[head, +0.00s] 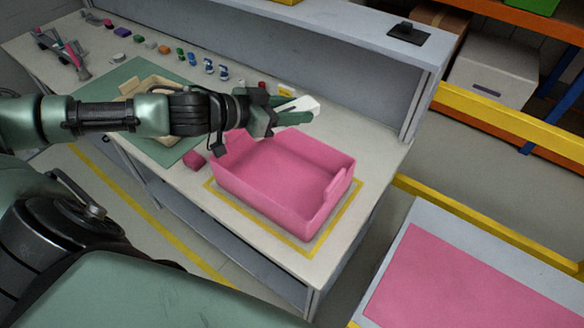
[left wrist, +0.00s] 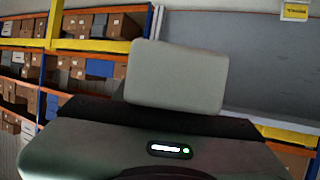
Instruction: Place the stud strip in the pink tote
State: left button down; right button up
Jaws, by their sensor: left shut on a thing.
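My left gripper (head: 292,111) is shut on a pale, whitish piece, which I take to be the stud strip (head: 304,104). The piece sticks out to the right past the fingers. In the left wrist view the stud strip (left wrist: 177,77) shows as a light grey block with rounded corners, its lower end hidden behind the gripper body. The pink tote (head: 262,200) stands open on the bench, and its visible inside is empty. The gripper and strip are at the tote's far side in the picture, apparently above its rim height. My right gripper is not in view.
The tote stands inside a yellow outline (head: 309,249) near the bench's right end. A small pink block (head: 194,160) lies left of it. A green mat (head: 118,78) holds a beige tray, partly behind my arm. Several small coloured parts line the bench's back. A grey panel rises behind.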

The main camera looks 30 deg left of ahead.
pick_arm(q)
notch_tip(320, 180, down, 17)
dwell(0.4)
jog(key=shift+f, duration=0.15)
jog(key=shift+f+b, duration=0.3)
jog(key=shift+f, duration=0.25)
jog(key=c, duration=0.8)
grip_release()
